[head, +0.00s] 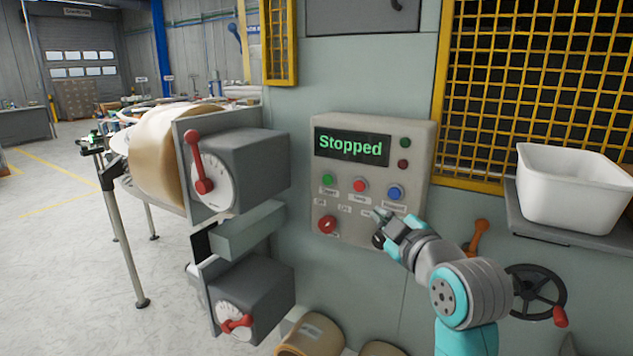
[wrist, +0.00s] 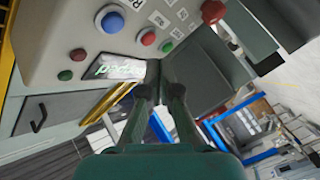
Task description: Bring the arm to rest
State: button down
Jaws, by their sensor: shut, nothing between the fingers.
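My gripper (head: 380,217) is in front of the lower right part of the control panel (head: 415,165) in the head view. In the wrist view its fingers (wrist: 163,75) are together with nothing between them. The panel's display (head: 352,146) reads "Stopped" in green. Below the display are a green button (head: 327,180), a red button (head: 360,184) and a blue button (head: 395,192). A red knob (head: 327,224) is at the lower left of the panel. A dark knob (head: 379,240) is partly hidden by my gripper. I cannot tell whether my gripper touches the panel.
Two grey boxes with red-handled dials (head: 212,180) (head: 235,310) stick out left of the panel. A white bin (head: 570,190) sits on a shelf at the right. Below it are an orange lever (head: 478,238) and a black handwheel (head: 535,290). Open floor (head: 75,250) lies at the left.

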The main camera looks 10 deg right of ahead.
jog(key=s+f+m+h, duration=0.15)
jog(key=s+f, duration=0.25)
jog(key=f, duration=0.6)
jog(key=s+f+m, duration=0.3)
jog(key=f, duration=0.7)
jog(key=s+f+m+g, duration=0.1)
jog(key=s+f+m, duration=0.2)
jog(key=s+f, duration=0.95)
jog(key=s+f+m, duration=0.1)
jog(key=s+m, duration=0.1)
jog(key=s, duration=1.4)
jog(key=s+f+m+g+h, duration=0.1)
jog(key=s+f+m, duration=0.1)
jog(key=s, duration=1.4)
jog(key=shift+d, duration=0.35)
